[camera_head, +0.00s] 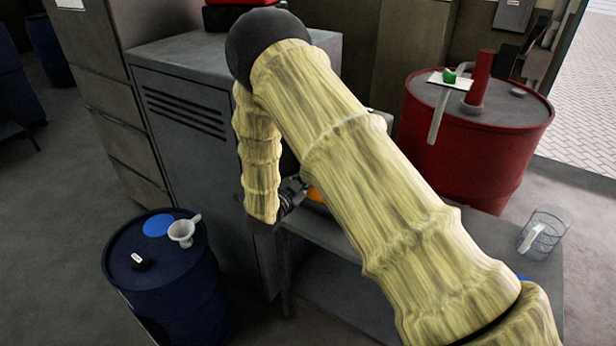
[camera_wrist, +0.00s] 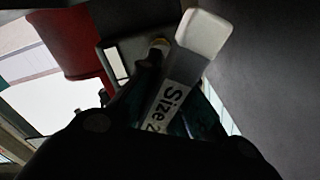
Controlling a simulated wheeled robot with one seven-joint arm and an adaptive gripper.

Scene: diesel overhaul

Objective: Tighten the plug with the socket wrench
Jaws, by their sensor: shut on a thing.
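My gripper (camera_wrist: 178,95) is shut on a grey bar-like tool (camera_wrist: 184,70), which looks like the socket wrench. The tool carries the printed word "Size" and part of a number, and its far end is a pale grey block. In the head view my gripper (camera_head: 291,194) shows only in part, low beside the grey cabinet and close to the workbench; my arm hides most of that area. An orange thing (camera_head: 316,195) peeks out beside it. I cannot make out the plug in either view.
A grey cabinet (camera_head: 205,150) stands left of the grey workbench (camera_head: 335,285). A clear jug (camera_head: 543,233) is on the bench's right end. A red drum (camera_head: 470,150) stands behind. A blue drum (camera_head: 165,285) with a white funnel (camera_head: 183,231) is front left. Open floor lies left.

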